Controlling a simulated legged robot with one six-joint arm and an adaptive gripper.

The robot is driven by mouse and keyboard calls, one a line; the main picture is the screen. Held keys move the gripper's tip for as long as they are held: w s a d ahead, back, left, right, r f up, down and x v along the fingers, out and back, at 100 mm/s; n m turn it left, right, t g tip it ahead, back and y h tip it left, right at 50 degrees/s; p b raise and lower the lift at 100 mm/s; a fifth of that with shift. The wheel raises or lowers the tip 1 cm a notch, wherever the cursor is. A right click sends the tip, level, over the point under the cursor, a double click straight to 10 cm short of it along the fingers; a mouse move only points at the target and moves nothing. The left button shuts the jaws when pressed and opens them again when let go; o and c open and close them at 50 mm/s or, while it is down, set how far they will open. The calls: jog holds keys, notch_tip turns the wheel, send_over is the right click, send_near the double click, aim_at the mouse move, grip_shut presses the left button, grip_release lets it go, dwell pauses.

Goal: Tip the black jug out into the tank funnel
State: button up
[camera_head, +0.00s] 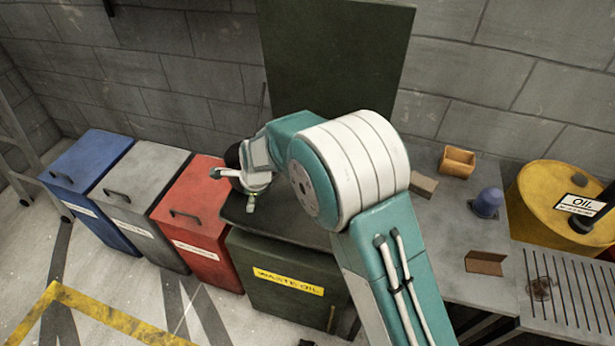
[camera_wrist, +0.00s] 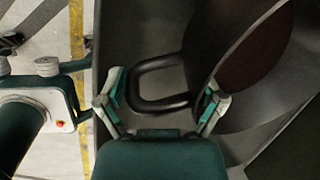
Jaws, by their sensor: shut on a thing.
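The black jug (camera_head: 232,157) is mostly hidden behind my gripper (camera_head: 242,180) in the head view, above the top of the green waste oil tank (camera_head: 285,275). In the wrist view the jug's dark looped handle (camera_wrist: 158,65) lies between the fingers of my gripper (camera_wrist: 162,104), which is shut on it. A dark reddish-brown round area (camera_wrist: 255,45) shows beside the handle; I cannot tell whether it is the jug's inside or its contents. The jug's tilt is unclear. The tank's lid (camera_head: 335,60) stands open against the wall. I cannot clearly make out the funnel.
Blue (camera_head: 88,180), grey (camera_head: 140,205) and red (camera_head: 198,220) bins stand in a row left of the tank. To the right, a grey bench (camera_head: 440,235) holds an orange box (camera_head: 457,162) and a blue cup-like piece (camera_head: 487,202). A yellow oil drum (camera_head: 550,205) stands beyond.

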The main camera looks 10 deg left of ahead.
jog(key=d+y, duration=0.2)
jog(key=w+d+g+y, duration=0.1)
jog(key=y, duration=0.1)
jog(key=d+r+y, duration=0.1)
jog(key=d+y, duration=0.1)
jog(key=y, duration=0.1)
jog(key=shift+w+d+m+g, duration=0.3)
jog(key=shift+m, duration=0.1)
jog(key=shift+d+r+y+b, duration=0.15)
jog(key=shift+y+b, duration=0.15)
jog(key=shift+b, duration=0.05)
jog(key=shift+w+d+r+y+b, duration=0.2)
jog(key=shift+d+r+y+b, duration=0.15)
jog(key=shift+r+y, duration=0.25)
jog(key=shift+w+d+r+m+g+y+b, duration=0.15)
jog(key=shift+d+r+g+y+b, duration=0.15)
jog(key=shift+y+b, duration=0.35)
jog(key=shift+d+r+m+g+y+b, duration=0.15)
jog(key=shift+d+r+g+y+b, duration=0.15)
jog(key=shift+y+b, duration=0.35)
dwell(0.7)
jog(key=shift+w+d+r+y+b, duration=0.2)
jog(key=shift+d+y+b, duration=0.25)
jog(key=shift+d, duration=0.2)
jog(key=shift+w+d+r+y+b, duration=0.2)
jog(key=shift+d+y+b, duration=0.25)
jog(key=shift+d, duration=0.15)
jog(key=shift+d, duration=0.1)
